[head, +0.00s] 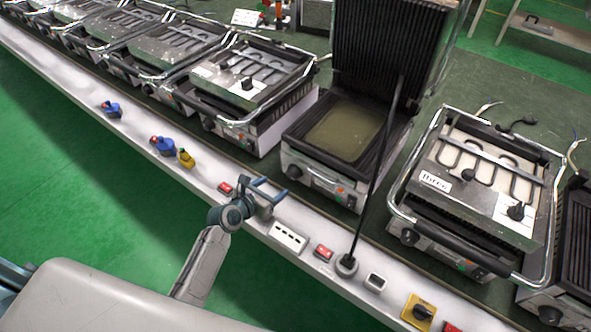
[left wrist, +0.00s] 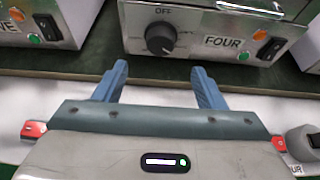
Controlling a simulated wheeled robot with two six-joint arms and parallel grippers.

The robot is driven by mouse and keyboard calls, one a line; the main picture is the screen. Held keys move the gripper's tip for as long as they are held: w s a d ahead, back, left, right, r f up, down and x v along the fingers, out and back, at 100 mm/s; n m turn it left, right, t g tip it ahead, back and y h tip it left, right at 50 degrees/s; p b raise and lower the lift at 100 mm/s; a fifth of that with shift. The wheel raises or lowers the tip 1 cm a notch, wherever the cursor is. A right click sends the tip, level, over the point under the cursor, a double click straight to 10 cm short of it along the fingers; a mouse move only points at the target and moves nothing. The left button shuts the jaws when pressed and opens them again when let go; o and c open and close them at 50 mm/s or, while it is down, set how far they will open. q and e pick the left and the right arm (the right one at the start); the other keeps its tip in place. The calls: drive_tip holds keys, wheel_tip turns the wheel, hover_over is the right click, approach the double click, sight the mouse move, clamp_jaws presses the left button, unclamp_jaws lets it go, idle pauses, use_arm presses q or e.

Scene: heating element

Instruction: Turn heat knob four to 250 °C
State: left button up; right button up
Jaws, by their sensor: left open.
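Heat knob four is a round black knob (left wrist: 160,38) on the steel front of a grill, below the word OFF and left of the label FOUR (left wrist: 222,42). In the head view this knob (head: 293,172) is small, on the front of the grill with the raised lid (head: 345,135). The knob's exact setting is too small to read. My left gripper (head: 273,189) is in front of that grill, over the white ledge. In the left wrist view its blue fingers (left wrist: 160,72) are open and empty, pointing towards the knob but apart from it. My right gripper is not in view.
The white ledge (head: 205,172) carries red switches (head: 323,252), a socket strip (head: 288,237) and blue and yellow plugs (head: 186,158). A black cable (head: 378,170) rises from a plug in front of the grill. Other grills stand on both sides (head: 250,80), (head: 480,185).

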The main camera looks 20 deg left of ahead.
sight(291, 176)
use_arm(q)
drive_tip(key=b+x, duration=0.1)
drive_tip(key=x, duration=0.9)
drive_tip(key=shift+d+f, duration=0.1)
